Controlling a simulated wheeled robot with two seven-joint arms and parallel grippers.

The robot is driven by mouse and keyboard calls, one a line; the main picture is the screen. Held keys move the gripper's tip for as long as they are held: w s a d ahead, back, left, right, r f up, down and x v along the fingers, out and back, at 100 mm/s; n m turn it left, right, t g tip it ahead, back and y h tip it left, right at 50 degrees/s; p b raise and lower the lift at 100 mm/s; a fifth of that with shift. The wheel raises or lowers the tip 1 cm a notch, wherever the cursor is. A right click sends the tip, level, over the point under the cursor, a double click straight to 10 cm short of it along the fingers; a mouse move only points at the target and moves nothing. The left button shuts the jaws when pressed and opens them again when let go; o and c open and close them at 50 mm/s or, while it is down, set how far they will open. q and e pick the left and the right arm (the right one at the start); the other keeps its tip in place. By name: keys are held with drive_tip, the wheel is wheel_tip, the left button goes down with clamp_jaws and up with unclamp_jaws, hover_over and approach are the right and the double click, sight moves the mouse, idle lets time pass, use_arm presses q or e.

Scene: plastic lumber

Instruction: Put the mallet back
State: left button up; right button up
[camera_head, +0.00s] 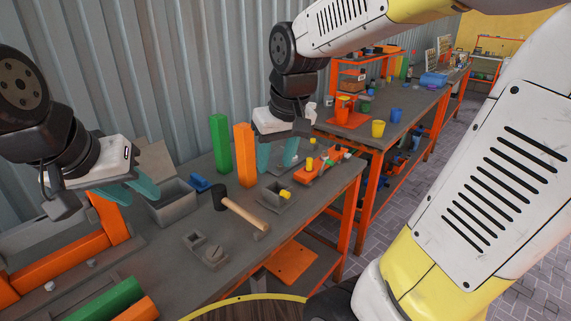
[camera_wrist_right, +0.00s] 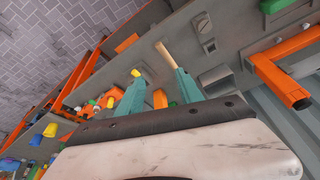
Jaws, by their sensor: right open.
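The mallet (camera_head: 243,213) lies on the grey workbench, its dark head toward the back left and its wooden handle pointing to the front right. In the right wrist view its handle (camera_wrist_right: 164,52) shows near one fingertip, which seems to hide the head. My right gripper (camera_head: 277,154) is open and empty, above the bench behind and right of the mallet; its two teal fingers (camera_wrist_right: 152,90) are wide apart in the wrist view. My left gripper (camera_head: 130,190) is at the left, over the bench near a grey bin, and its finger gap is unclear.
A grey slotted block (camera_head: 205,249) lies in front of the mallet. A grey open bin (camera_head: 173,204) and blue piece (camera_head: 201,184) stand left of it. Green (camera_head: 220,145) and orange (camera_head: 244,156) upright posts stand behind. A grey holder with a yellow piece (camera_head: 285,195) is at right.

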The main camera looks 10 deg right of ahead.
drive_tip(key=s+d+r+m+t+y, duration=0.1)
drive_tip(key=s+d+r+m+t, duration=0.1)
drive_tip(key=s, duration=0.7)
drive_tip(key=shift+s+d+r+t, duration=0.15)
drive_tip(key=shift+s+d+t, duration=0.05)
drive_tip(key=shift+d+t, duration=0.15)
